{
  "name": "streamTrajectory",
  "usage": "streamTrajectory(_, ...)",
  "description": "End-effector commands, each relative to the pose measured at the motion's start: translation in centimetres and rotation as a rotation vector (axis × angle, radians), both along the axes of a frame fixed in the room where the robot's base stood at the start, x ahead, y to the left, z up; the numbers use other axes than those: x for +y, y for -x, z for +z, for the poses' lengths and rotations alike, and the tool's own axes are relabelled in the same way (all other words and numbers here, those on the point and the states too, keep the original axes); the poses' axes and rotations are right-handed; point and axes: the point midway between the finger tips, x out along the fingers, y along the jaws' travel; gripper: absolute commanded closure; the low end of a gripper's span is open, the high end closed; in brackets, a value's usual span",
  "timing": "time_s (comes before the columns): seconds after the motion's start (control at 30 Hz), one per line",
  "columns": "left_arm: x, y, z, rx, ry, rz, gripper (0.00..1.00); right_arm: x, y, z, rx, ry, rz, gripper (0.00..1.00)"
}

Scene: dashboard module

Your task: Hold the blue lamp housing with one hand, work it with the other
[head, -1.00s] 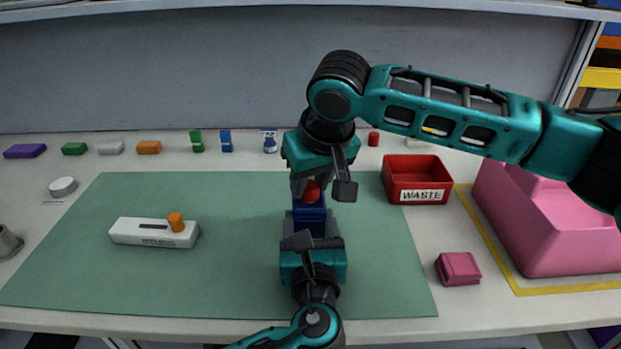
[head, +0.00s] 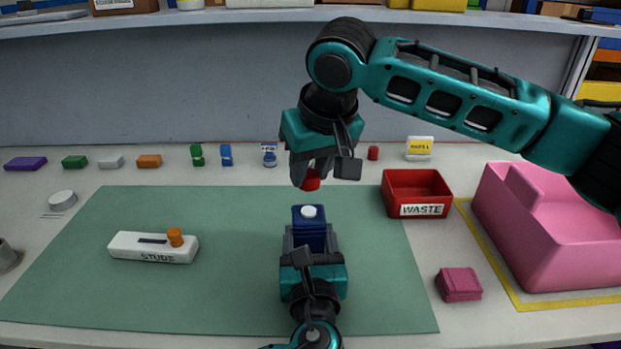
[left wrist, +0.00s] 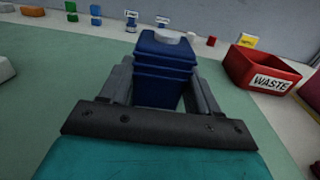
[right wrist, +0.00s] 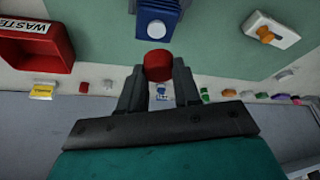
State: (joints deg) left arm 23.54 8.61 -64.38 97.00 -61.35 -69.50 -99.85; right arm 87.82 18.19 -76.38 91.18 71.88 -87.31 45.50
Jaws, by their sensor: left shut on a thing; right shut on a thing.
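A red WASTE bin (head: 416,193) stands to the right of the mat. A pink block (head: 459,284) and a large pink casing (head: 540,235) are at right. Several small parts line the back.

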Motion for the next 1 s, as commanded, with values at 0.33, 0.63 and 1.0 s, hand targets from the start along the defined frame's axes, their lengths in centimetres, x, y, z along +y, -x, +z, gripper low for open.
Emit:
streamTrajectory(0.33, 0.03, -0.01, -0.02, 0.0, -0.001, 0.001, 0.87, 0.0, 0.02, 0.9, 0.0, 0.0, 0.001, 0.95)
streamTrajectory(0.63, 0.02, -0.01, -0.01, 0.0, -0.001, 0.001, 0.16, 0.01, 0.03, 0.88, 0.0, 0.0, 0.001, 0.95)
streamTrajectory(1.0, -0.02, 0.37, -0.07, 0.001, 0.0, 0.0, 0.09, 0.01, 0.03, 0.86, 0.0, 0.0, 0.001, 0.95)
